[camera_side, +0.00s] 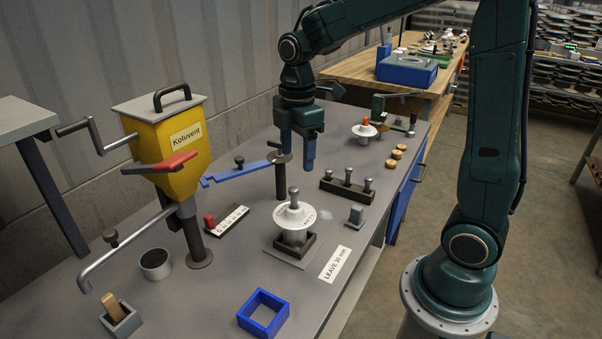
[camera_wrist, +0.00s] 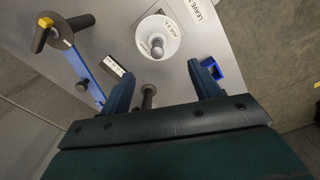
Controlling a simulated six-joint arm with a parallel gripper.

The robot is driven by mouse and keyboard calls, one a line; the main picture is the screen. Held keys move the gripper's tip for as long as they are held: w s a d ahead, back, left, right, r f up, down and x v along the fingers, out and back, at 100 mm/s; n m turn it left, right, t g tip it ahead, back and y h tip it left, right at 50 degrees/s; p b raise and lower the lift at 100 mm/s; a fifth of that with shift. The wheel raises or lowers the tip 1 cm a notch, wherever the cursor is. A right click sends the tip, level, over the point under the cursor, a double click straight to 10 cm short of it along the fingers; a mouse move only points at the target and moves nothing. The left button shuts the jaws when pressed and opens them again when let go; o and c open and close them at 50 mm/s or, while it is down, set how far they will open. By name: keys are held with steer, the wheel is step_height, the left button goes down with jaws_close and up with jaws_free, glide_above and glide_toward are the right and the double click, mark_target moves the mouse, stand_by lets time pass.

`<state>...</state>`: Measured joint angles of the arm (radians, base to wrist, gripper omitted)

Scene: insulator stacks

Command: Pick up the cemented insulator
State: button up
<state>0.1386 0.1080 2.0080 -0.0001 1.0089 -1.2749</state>
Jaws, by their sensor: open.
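A white disc insulator (camera_side: 294,217) with a grey metal pin on top stands upright in a dark square holder (camera_side: 293,246) near the middle of the bench. It also shows in the wrist view (camera_wrist: 158,38), with its ball-ended pin facing the camera and small lettering on its disc. A second, smaller white insulator (camera_side: 364,130) with an orange top stands farther back. I cannot tell by sight which one is cemented. My gripper (camera_side: 297,160) is open and empty, pointing down above the bench behind the nearer insulator, apart from it. Its fingers frame a post in the wrist view (camera_wrist: 206,86).
A yellow Koluvent hopper (camera_side: 172,150) with a crank and spout stands at left. A blue lever arm (camera_side: 237,173) reaches behind the insulator. A dark rack of pins (camera_side: 347,187), a blue square frame (camera_side: 263,313) and a "LEAVE 30 mm" label (camera_side: 335,264) surround it.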

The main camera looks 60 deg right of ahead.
steer(key=shift+w+d+f+n, duration=0.15)
steer(key=shift+w+f+n, duration=0.15)
steer(key=shift+f, duration=0.05)
glide_above(294, 206)
steer(key=f, duration=0.5)
steer(key=d+f, duration=0.1)
steer(key=f, duration=0.2)
steer(key=shift+f, duration=0.25)
steer(key=shift+f, duration=0.1)
steer(key=shift+w+a+f, duration=0.1)
steer(key=shift+w+f, duration=0.05)
steer(key=shift+f, duration=2.4)
jaws_close()
